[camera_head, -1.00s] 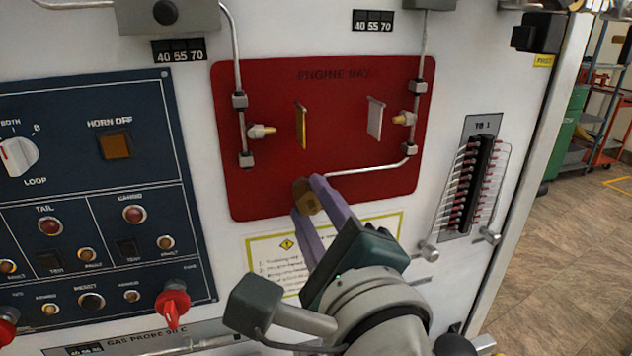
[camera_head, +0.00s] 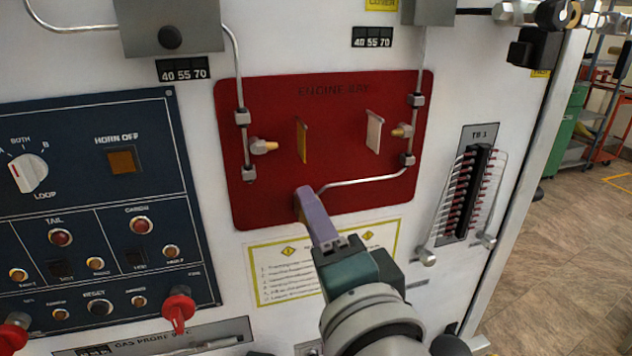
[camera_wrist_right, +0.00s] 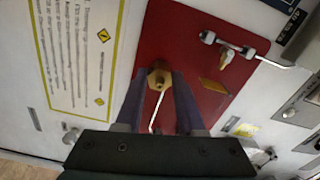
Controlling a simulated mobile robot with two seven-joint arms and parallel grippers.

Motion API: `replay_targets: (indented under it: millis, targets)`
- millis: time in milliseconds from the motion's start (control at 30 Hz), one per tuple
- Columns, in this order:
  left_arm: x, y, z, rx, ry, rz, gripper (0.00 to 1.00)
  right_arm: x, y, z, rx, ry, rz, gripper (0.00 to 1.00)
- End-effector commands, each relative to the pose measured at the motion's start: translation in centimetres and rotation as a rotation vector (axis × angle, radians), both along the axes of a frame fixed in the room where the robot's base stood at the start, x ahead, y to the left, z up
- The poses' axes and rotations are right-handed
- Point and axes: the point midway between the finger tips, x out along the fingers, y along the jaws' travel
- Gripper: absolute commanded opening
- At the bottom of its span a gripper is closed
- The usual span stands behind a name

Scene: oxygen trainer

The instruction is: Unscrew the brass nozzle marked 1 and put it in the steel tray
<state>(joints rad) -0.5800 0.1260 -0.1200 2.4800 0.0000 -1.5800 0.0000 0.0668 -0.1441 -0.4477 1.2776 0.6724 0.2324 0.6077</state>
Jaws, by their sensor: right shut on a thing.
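My right gripper (camera_head: 304,202) reaches up to the lower middle of the red engine bay panel (camera_head: 340,95). Its purple fingers are seen almost edge-on and hide most of what they hold. In the right wrist view a brass hexagonal nozzle (camera_wrist_right: 159,77) sits between the fingertips of the right gripper (camera_wrist_right: 160,84), gripped on both sides. A thin silver pipe ends at or near this nozzle. I cannot read a number on it, nor tell whether it is still threaded on. The steel tray and my left gripper are not in view.
Two other brass fittings, left (camera_head: 264,146) and right (camera_head: 401,131), stick out from the panel, with a yellow plate (camera_head: 303,141) and a pale plate (camera_head: 374,132) between them. A yellow-edged notice (camera_head: 272,277) lies below. A terminal block (camera_head: 467,185) is to the right.

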Motion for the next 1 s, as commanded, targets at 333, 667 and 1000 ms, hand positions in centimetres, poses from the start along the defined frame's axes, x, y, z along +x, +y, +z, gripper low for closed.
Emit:
replay_targets:
  millis: [333,667,1000]
  targets:
    - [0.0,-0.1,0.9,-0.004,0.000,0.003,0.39,0.0,0.0,0.3,-0.195,-0.064,0.000,0.00]
    - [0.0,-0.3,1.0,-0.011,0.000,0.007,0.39,0.0,0.0,0.1,-0.304,-0.101,-0.001,0.00]
    - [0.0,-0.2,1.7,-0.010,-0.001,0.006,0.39,0.0,0.0,0.0,-0.571,-0.188,-0.001,0.00]
